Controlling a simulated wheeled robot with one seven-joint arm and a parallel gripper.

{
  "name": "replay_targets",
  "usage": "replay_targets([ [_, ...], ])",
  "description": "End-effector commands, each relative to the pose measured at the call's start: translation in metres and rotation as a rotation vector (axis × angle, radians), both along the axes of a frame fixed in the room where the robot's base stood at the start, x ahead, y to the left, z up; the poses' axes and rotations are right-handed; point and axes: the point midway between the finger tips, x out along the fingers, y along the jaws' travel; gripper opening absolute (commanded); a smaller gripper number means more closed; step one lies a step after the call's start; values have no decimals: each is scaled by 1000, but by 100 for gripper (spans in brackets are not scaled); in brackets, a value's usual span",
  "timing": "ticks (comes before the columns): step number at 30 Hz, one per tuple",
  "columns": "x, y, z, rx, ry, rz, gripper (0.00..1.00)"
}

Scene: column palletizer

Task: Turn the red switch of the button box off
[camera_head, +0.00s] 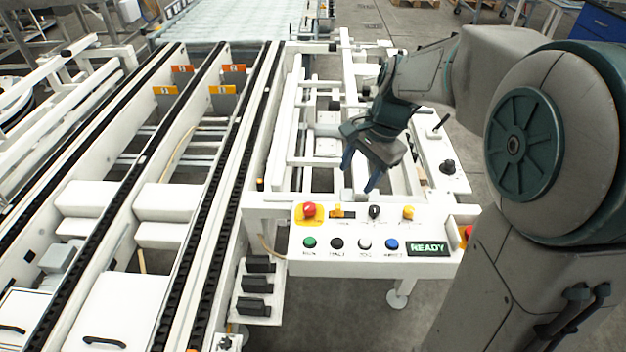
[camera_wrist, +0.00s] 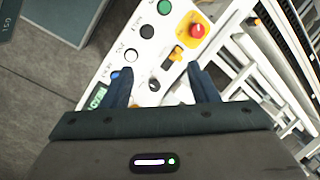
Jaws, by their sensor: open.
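The button box (camera_head: 375,260) is a white panel at the front of the machine. A red round knob on its right side (camera_head: 467,232) is partly visible at the edge, next to my arm; its setting cannot be read. A red mushroom button (camera_head: 309,210) on a yellow plate sits at the top left of the panel; it also shows in the wrist view (camera_wrist: 196,30). My gripper (camera_head: 359,178) is open and empty, above the back part of the panel. In the wrist view its fingers (camera_wrist: 159,70) point toward the panel and straddle the area near the black knob (camera_wrist: 154,84).
The panel carries an orange switch (camera_head: 337,211), a yellow knob (camera_head: 408,212), green, black, white and blue buttons, and a green READY display (camera_head: 428,249). White frame bars stand behind the panel. Conveyor rails (camera_head: 205,200) run on the left. Floor shows in front.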

Motion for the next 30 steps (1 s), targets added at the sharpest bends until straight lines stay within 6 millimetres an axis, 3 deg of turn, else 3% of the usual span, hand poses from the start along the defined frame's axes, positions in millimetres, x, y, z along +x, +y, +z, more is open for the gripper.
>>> replay_targets([
  [1, 18, 6, -15, 22, 43, -69, 54],
  [6, 65, 25, -46, 86, 165, -297, 54],
  [12, 95, 39, -71, 121, 258, -455, 54],
  [20, 100, 48, -90, 129, 284, -496, 54],
  [30, 94, 74, -155, 127, 285, -494, 54],
])
